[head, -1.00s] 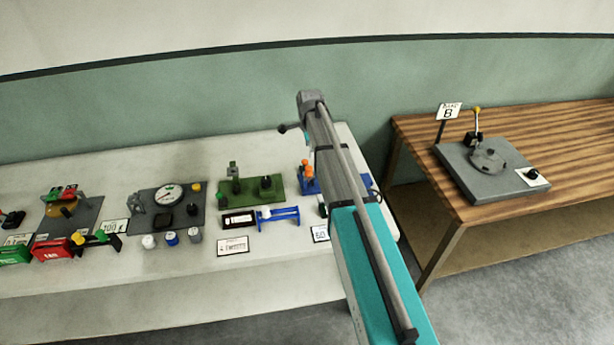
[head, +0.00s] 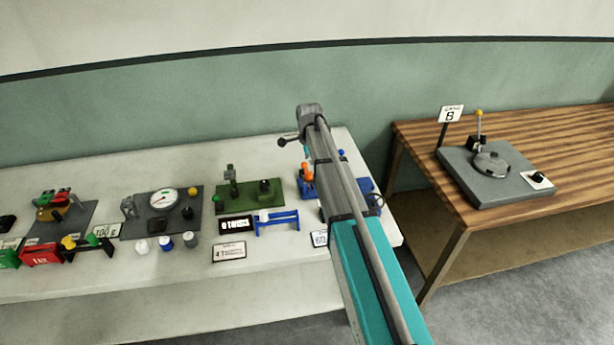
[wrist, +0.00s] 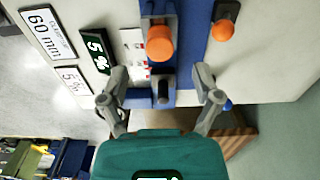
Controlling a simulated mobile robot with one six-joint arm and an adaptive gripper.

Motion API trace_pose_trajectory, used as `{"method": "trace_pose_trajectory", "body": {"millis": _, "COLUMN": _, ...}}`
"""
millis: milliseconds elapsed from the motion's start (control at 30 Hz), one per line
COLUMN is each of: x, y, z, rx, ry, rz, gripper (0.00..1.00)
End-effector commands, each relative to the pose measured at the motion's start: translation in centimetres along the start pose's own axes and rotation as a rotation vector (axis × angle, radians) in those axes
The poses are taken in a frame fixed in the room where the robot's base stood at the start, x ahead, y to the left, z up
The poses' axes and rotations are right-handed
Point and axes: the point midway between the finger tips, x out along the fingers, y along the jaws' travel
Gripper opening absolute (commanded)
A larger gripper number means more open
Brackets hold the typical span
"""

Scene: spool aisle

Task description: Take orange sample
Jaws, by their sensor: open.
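In the wrist view an orange cylinder (wrist: 159,44) sits in grey brackets on a blue fixture (wrist: 191,60). A second, smaller orange round piece (wrist: 223,30) is on a dark mount to its right. I cannot tell which is the orange sample. My gripper (wrist: 160,86) is open and empty, its two fingers either side of the fixture's near end, with the orange cylinder beyond the fingertips. In the head view the orange piece (head: 308,169) shows beside my arm, which hides part of the blue fixture (head: 306,187) and my gripper.
A "60 mm" label (wrist: 47,32) and a dark display (wrist: 96,51) lie left of the fixture. On the white table stand a green fixture (head: 249,195), a blue rack (head: 277,222) and a dial gauge (head: 163,198). A wooden table (head: 575,150) stands right, past a gap.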

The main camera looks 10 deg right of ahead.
Motion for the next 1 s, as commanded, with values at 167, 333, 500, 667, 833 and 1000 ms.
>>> {"method": "trace_pose_trajectory", "body": {"millis": 167, "x": 0.1, "y": 0.0, "z": 0.0, "rx": 0.000, "ry": 0.000, "rz": 0.000, "gripper": 0.82}}
{"method": "trace_pose_trajectory", "body": {"millis": 333, "x": 0.9, "y": 0.0, "z": 0.1, "rx": -0.001, "ry": 0.000, "rz": 0.000, "gripper": 0.82}}
{"method": "trace_pose_trajectory", "body": {"millis": 500, "x": 2.2, "y": 0.0, "z": 0.2, "rx": -0.001, "ry": 0.000, "rz": 0.000, "gripper": 0.82}}
{"method": "trace_pose_trajectory", "body": {"millis": 667, "x": 3.5, "y": 0.0, "z": 0.3, "rx": -0.001, "ry": 0.000, "rz": 0.000, "gripper": 0.82}}
{"method": "trace_pose_trajectory", "body": {"millis": 833, "x": 4.7, "y": 0.0, "z": 0.3, "rx": -0.001, "ry": 0.000, "rz": 0.000, "gripper": 0.82}}
{"method": "trace_pose_trajectory", "body": {"millis": 1000, "x": 5.2, "y": 0.0, "z": 0.3, "rx": -0.002, "ry": 0.000, "rz": 0.000, "gripper": 0.82}}
